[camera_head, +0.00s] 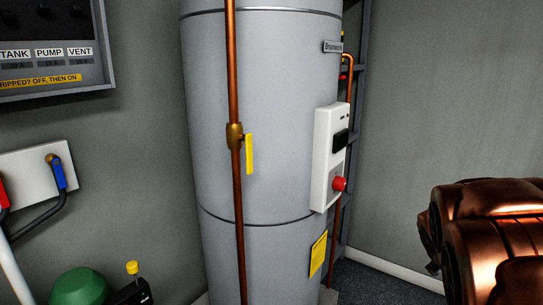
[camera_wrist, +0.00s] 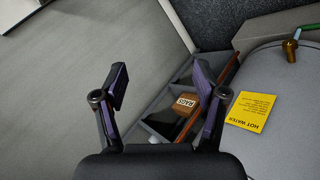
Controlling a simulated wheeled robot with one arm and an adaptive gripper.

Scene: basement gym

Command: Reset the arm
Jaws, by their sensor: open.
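My gripper (camera_wrist: 160,80) shows in the wrist view with its two dark fingers spread apart. Nothing is between the fingertips, and both stand clear of the things behind them. Behind the right finger is a grey shelf rack with a brown box marked RAGS (camera_wrist: 186,103). A grey tank with a yellow HOT WATER label (camera_wrist: 252,110) lies to the right of the fingers. The gripper is not visible in the head view.
In the head view, a tall grey water tank (camera_head: 275,110) stands mid-picture. A copper pipe with a yellow-handled valve (camera_head: 236,140) runs up its front. A white control box with a red knob (camera_head: 330,155) juts from its right side. A switch panel (camera_head: 50,45) hangs at left.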

